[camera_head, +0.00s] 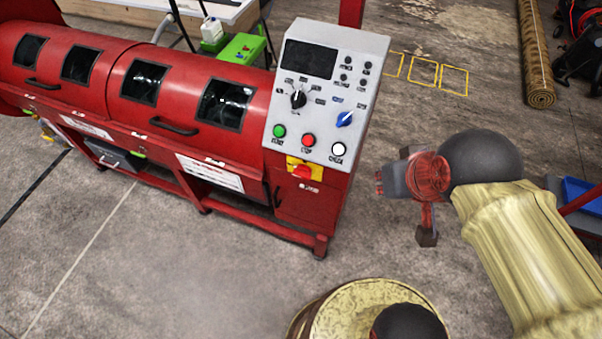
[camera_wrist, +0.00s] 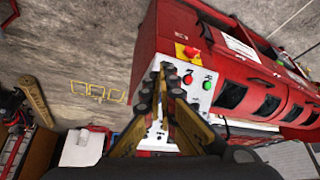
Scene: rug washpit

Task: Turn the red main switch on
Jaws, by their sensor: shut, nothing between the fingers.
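The red main switch (camera_head: 302,171) sits on a yellow plate at the lower front of the red machine's control end, below the grey panel (camera_head: 335,100). Its handle looks roughly crosswise, but its exact setting is too small to tell. The switch also shows in the wrist view (camera_wrist: 190,51), above and right of the fingertips. My gripper (camera_head: 379,183) is shut and empty, in the air to the right of the switch and apart from it. In the wrist view the fingertips (camera_wrist: 165,68) overlap part of the grey panel and hide some of its controls.
The panel has a green button (camera_head: 279,131), a red button (camera_head: 308,140), a white button (camera_head: 339,149), a black dial (camera_head: 298,98) and a blue knob (camera_head: 344,119). A rolled rug (camera_head: 537,60) lies at the back right. Open floor lies before the machine.

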